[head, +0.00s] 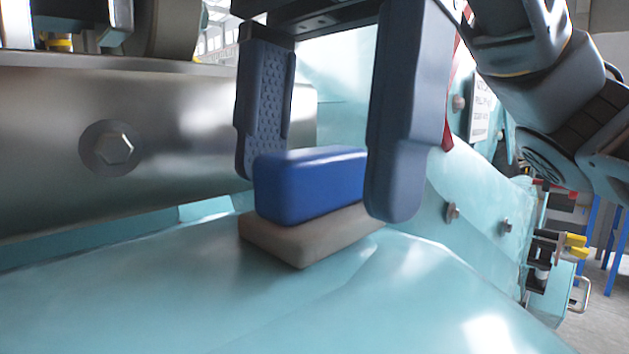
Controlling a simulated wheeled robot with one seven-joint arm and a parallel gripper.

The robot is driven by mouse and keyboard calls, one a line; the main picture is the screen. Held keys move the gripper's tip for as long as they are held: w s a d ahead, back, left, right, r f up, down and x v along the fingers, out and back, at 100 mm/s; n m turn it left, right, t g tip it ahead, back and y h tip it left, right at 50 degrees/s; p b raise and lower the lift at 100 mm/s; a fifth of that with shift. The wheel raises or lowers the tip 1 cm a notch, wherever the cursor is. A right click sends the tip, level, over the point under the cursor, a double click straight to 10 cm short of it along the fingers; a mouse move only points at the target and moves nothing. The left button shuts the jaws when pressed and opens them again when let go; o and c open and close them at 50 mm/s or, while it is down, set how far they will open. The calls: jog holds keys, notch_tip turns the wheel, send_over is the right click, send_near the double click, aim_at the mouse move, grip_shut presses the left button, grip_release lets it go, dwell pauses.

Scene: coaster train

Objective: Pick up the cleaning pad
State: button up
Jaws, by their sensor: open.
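The cleaning pad (311,187) has a blue block on top and a beige-grey base (300,240). It lies on a glossy teal surface (160,290) near the middle of the head view. My gripper (322,190) is open above and around the pad, with one dark finger on the left and one on the right. The right finger hides part of the pad's right end. I cannot tell whether either finger touches the pad.
A metal beam with a hex bolt (115,148) stands close behind and left of the pad. A teal panel with bolts (452,212) and a white label (483,108) rises at the right. Yellow-handled fittings (576,246) sit at far right. The teal surface in front is clear.

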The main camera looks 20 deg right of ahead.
jog(key=shift+a+f, duration=0.1)
jog(key=shift+f, duration=0.55)
jog(key=shift+c, duration=0.3)
jog(key=c, duration=1.1)
